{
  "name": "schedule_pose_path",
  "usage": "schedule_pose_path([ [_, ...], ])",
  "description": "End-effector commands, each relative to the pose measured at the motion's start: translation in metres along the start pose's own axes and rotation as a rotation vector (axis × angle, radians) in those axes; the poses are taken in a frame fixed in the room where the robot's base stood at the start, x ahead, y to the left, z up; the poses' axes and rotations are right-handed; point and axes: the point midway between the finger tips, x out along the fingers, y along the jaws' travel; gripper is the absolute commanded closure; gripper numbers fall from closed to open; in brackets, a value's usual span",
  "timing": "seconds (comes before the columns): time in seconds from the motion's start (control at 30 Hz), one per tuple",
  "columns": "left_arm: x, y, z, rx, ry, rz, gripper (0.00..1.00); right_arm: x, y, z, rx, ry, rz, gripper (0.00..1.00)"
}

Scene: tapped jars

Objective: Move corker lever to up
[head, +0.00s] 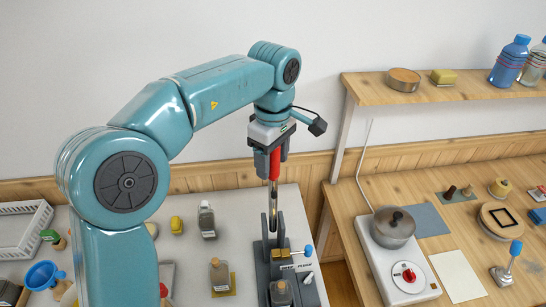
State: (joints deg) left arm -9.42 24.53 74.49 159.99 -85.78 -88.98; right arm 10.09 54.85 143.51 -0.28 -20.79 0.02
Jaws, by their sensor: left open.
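The corker (288,259) is a grey device with a brass-coloured block, standing at the right edge of the light grey table. Its lever (273,208) is a metal bar with a red grip (275,168), and it stands about upright. A bottle (281,292) is at the foot of the corker, partly cut off by the frame edge. My left gripper (271,164) is open, pointing down, with its fingers on either side of the red grip. The fingers hide the upper part of the grip, and I cannot tell whether they touch it. My right gripper is out of view.
Stoppered bottles (219,275) and a blue funnel (43,275) stand on the grey table (240,211); a white basket (22,228) is far left. On the right wooden table are a hot plate (408,272) with a pot (393,227) and a blue-knobbed lever (510,260). A shelf (430,94) hangs above.

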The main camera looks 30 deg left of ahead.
Motion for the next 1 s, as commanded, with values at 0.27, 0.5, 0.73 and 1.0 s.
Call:
schedule_pose_path([
  [0.27,-0.002,0.002,-0.001,0.000,-0.001,0.002,0.43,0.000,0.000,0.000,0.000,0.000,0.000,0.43],
  [0.5,-0.036,0.004,-0.002,0.000,-0.002,0.005,0.43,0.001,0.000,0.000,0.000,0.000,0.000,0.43],
  [0.73,-0.067,0.004,-0.003,0.000,-0.002,0.002,0.43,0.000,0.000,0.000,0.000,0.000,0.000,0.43],
  [1.0,-0.074,0.003,-0.003,0.001,-0.003,-0.002,0.43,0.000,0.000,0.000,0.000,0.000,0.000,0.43],
])
